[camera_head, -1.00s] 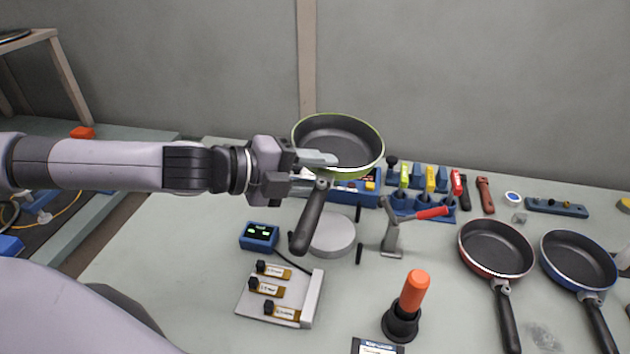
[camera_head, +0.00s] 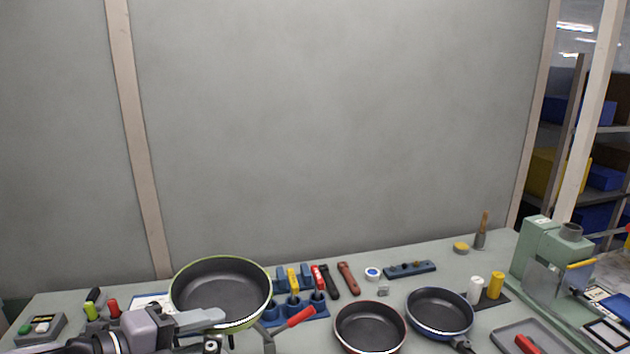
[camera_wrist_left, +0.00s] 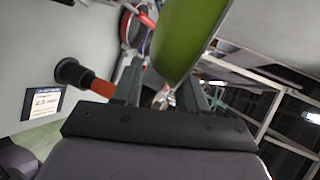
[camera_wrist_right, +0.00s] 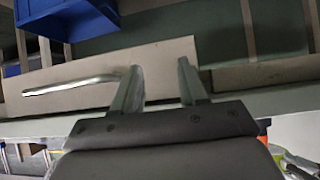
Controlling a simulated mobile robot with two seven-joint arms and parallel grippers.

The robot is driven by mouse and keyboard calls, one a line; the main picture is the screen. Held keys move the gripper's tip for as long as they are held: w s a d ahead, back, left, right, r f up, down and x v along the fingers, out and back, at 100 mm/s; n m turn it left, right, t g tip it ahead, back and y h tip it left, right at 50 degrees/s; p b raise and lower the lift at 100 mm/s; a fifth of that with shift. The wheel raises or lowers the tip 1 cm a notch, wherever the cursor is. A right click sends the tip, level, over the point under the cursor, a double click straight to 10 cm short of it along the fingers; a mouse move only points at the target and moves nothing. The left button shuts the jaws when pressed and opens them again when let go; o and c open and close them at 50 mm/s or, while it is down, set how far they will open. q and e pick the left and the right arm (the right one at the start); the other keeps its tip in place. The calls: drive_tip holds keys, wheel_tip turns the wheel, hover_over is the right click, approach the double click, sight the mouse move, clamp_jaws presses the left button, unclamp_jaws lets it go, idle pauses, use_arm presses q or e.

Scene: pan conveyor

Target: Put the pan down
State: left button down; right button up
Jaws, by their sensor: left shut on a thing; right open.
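The green-rimmed pan (camera_head: 221,287) is at the lower left of the head view, with its dark inside facing up. My left gripper (camera_head: 207,328) is shut on it near where the handle joins. The handle is mostly hidden by the gripper and the bottom edge of the picture. In the left wrist view the pan's green outside (camera_wrist_left: 185,38) rises from between the fingers of the left gripper (camera_wrist_left: 160,95). The pan appears held above the table. My right gripper (camera_wrist_right: 160,85) is open and empty in the right wrist view, and outside the head view.
A red pan (camera_head: 370,327) and a blue pan (camera_head: 440,312) lie on the table (camera_head: 455,262) to the right. A blue tool rack (camera_head: 312,312) is close beside the held pan. A green machine (camera_head: 545,262) stands at the far right. A grey wall closes the back.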

use_arm(q)
drive_tip(key=shift+s+d+f+n+t+y, duration=0.7)
drive_tip(key=shift+s+d, duration=0.3)
drive_tip(key=shift+d, duration=1.95)
drive_tip(key=s+a+f+n+t+y, duration=0.1)
drive_tip(key=a+f+n+y, duration=0.1)
drive_tip(key=a+n+y, duration=0.1)
drive_tip(key=a+f+n+t+y, duration=0.1)
drive_tip(key=a+n+y, duration=0.3)
drive_tip(key=a, duration=0.4)
drive_tip(key=shift+s+a+f+t+y, duration=0.2)
drive_tip(key=shift+s+f+t+y, duration=0.2)
drive_tip(key=shift+f+y, duration=0.4)
drive_tip(key=shift+f, duration=0.1)
